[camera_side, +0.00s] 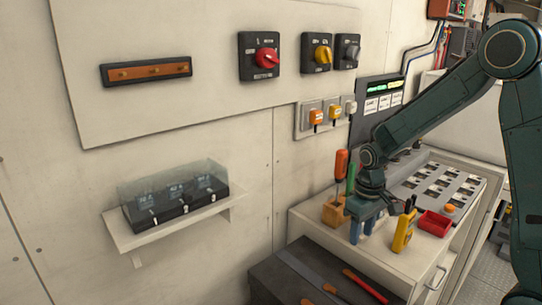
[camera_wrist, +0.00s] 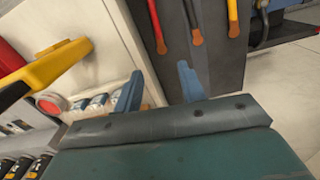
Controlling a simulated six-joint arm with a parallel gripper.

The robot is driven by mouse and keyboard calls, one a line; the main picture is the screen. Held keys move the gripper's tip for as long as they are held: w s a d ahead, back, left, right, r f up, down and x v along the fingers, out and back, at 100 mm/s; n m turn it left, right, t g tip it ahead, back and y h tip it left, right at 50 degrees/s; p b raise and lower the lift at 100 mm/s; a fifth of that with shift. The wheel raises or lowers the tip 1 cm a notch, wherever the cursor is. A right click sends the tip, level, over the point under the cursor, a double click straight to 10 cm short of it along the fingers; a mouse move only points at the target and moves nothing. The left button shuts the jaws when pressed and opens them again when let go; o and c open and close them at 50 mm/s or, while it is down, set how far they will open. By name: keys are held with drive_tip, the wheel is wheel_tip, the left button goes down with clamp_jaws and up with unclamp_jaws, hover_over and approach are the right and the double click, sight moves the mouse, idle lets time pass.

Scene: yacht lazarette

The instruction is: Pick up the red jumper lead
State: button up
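The red jumper lead (camera_side: 365,285) lies on a dark grey surface (camera_side: 290,268) at the bottom of the side view, with a copper-orange end. My gripper (camera_side: 363,229) points down over the cabinet top, behind and above the leads. Its two blue fingers are apart and empty; they also show in the wrist view (camera_wrist: 158,88). It touches no lead.
A wall shelf (camera_side: 170,232) carries a clear-covered box (camera_side: 172,188). Space above the leads is clear.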

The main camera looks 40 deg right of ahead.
hover_over(354, 275)
drive_tip(key=shift+w+a+f, duration=0.1)
drive_tip(key=shift+f, duration=4.2)
drive_tip(key=shift+f, duration=2.6)
clamp_jaws()
